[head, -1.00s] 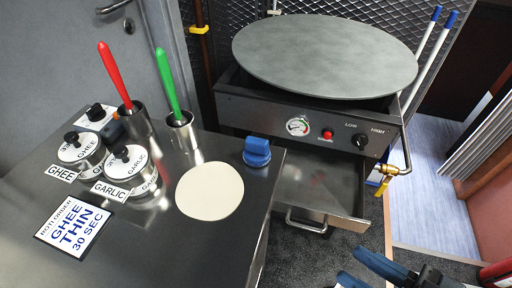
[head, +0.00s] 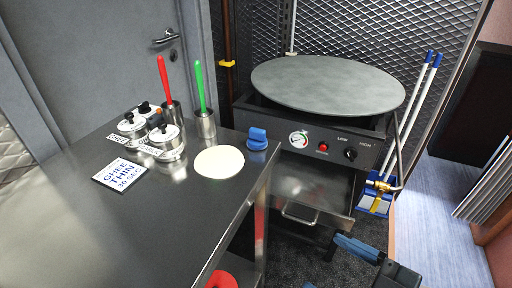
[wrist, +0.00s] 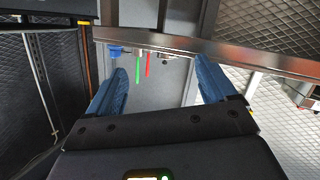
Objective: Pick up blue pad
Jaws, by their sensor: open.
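The blue pad (head: 257,139) sits on the steel counter (head: 150,225) at its far right corner, just behind the pale dough disc (head: 219,162). In the wrist view the picture is upside down, and the blue pad (wrist: 116,51) shows small and distant beyond the left finger. My gripper (wrist: 162,72) is open with its two blue fingers wide apart and nothing between them. In the head view my gripper (head: 328,263) is low at the bottom right, away from the counter and the pad, and is partly cut off.
Several things stand left of the pad: a green-handled tool (head: 199,88), a red-handled tool (head: 163,82), lidded pots (head: 164,136) and a sign (head: 124,174). A round griddle (head: 328,85) with an open drawer (head: 312,193) is to the right. The counter's front area is clear.

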